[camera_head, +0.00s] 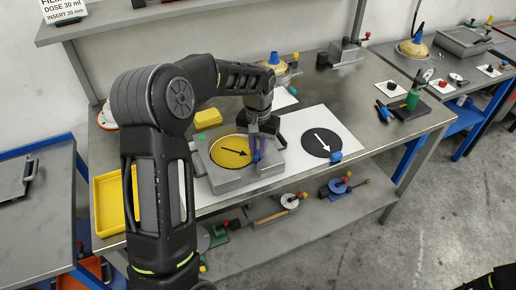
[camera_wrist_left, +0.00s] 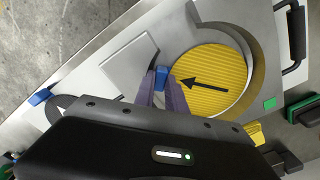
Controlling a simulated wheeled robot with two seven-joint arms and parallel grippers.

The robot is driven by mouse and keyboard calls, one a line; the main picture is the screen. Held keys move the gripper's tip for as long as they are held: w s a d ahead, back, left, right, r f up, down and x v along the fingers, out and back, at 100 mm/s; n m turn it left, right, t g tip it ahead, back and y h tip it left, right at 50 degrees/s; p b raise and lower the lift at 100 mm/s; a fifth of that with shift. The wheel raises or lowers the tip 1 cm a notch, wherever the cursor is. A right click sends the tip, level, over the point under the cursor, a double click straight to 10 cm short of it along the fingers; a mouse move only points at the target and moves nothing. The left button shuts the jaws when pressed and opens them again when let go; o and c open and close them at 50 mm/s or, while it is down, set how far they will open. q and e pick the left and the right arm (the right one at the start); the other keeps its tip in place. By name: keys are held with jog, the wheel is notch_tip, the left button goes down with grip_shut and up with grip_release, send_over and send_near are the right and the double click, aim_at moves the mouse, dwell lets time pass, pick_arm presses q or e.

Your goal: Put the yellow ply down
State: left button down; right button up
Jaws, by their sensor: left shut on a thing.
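The yellow ply (camera_head: 230,151) is a round ribbed disc with a black arrow, also in the left wrist view (camera_wrist_left: 210,64). It is over the round recess of a grey mould block (camera_head: 228,184). Its arrow points right in the head view, towards my gripper. A blue tab (camera_wrist_left: 160,76) is at the ply's edge. My left gripper (camera_head: 257,152) is shut on this tab, and its fingers also show in the left wrist view (camera_wrist_left: 167,92). I cannot tell whether the ply touches the recess floor. My right gripper is not in view.
A black ply (camera_head: 322,142) with a white arrow and blue tab lies on a white sheet (camera_head: 300,121) to the right. A yellow tray (camera_head: 108,205) is at the left.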

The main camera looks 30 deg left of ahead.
pick_arm(q)
jog(key=shift+f, duration=0.2)
jog(key=c, duration=1.6)
grip_release()
jog(key=shift+c, duration=0.2)
notch_tip(320, 180, up, 12)
jog(key=b, duration=0.1)
jog(key=shift+r, duration=0.2)
